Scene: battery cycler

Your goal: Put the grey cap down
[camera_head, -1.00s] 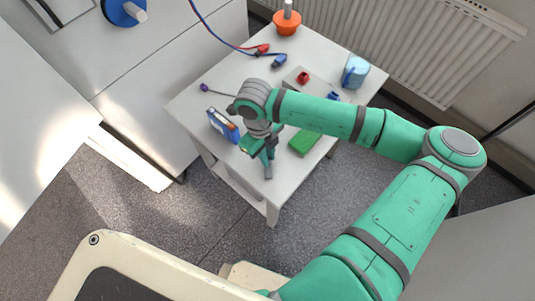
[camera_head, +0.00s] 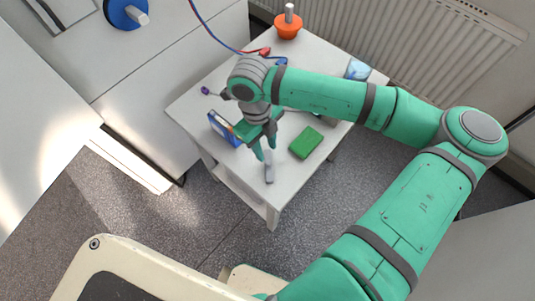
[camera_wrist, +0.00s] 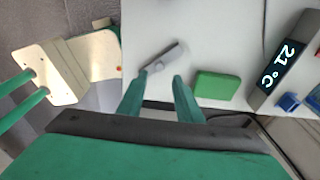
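A small grey elongated piece, which I take to be the grey cap (camera_head: 269,172), lies on the white table (camera_head: 235,175) close to its front corner. In the wrist view the grey cap (camera_wrist: 165,57) lies just beyond my fingertips, with its near end by the left one. My gripper (camera_head: 264,157) points down over the table just above the cap. In the wrist view my gripper (camera_wrist: 160,76) has its two green fingers apart with nothing clamped between them. Whether a fingertip touches the cap is hard to tell.
A display reading 21 °C (camera_wrist: 285,65) and a blue connector (camera_wrist: 288,102) show in the wrist view. An orange cone-like item (camera_head: 288,25) stands at the back.

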